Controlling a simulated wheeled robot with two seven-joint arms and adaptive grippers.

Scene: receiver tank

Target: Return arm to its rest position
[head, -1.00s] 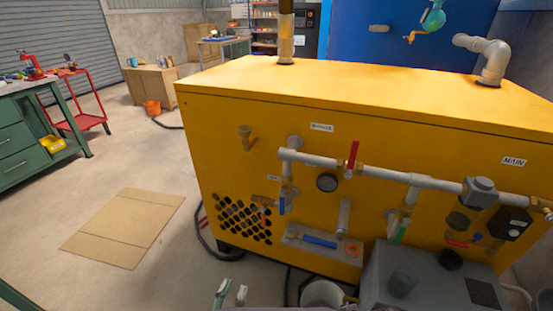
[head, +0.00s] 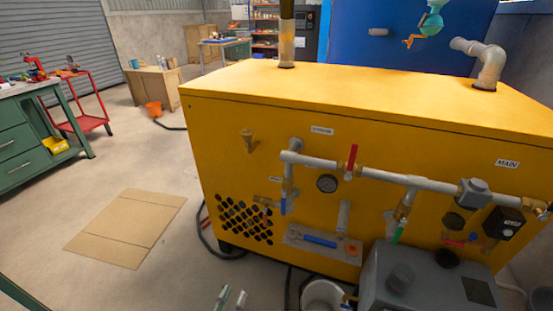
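My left gripper (head: 231,298) shows only by its two fingertips at the bottom edge of the head view, left of a white bucket (head: 322,295). The tips stand apart with a gap between them, and nothing shows in that gap. The rest of my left arm is below the picture. My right gripper is not in view. The yellow machine (head: 225,150) stands ahead, with grey pipes, a red-handled valve (head: 351,160), a gauge (head: 327,184) and blue and green valve handles on its front.
A grey unit (head: 425,275) stands before the machine at the lower right. Hoses lie on the floor near the bucket. A flat cardboard sheet (head: 127,228) lies on open floor at the left. A green workbench (head: 25,135) and red cart (head: 85,122) stand farther left.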

